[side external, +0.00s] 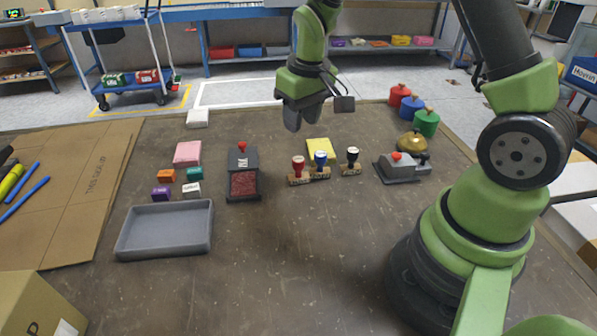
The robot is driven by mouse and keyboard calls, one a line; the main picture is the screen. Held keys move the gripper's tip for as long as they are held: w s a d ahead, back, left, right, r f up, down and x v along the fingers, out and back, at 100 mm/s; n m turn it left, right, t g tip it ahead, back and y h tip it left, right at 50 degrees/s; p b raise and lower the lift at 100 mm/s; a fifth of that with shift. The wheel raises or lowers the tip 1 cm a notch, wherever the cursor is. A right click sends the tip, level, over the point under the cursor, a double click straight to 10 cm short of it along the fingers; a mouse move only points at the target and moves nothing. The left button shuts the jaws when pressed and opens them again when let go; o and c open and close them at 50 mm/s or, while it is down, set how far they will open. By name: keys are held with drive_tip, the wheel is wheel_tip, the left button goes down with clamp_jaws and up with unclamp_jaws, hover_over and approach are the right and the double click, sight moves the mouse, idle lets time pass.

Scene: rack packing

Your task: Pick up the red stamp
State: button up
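The red stamp (298,164) has a round red handle and stands upright on the table in the middle of the side external view. A blue-handled stamp (320,160) stands close to its right, and a black-handled stamp (352,158) stands a little further right. My gripper (300,118) hangs in the air above and behind the red stamp in the picture, apart from it. Its dark fingers point down and nothing shows between them. Their overlap in this view hides how wide the gap is.
A black stamp pad with a red surface (245,185) lies left of the stamps, with a grey tray (130,237) beyond it. A grey device (402,168) and a brass bell (413,141) stand right.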

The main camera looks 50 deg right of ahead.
sight(299, 159)
drive_tip(key=f, duration=0.4)
drive_tip(key=w+f, duration=0.1)
drive_tip(key=f, duration=0.2)
drive_tip(key=d+f, duration=0.1)
drive_tip(key=f, duration=0.3)
drive_tip(key=shift+w+f, duration=0.2)
drive_tip(key=shift+f, duration=0.1)
drive_tip(key=c, duration=0.6)
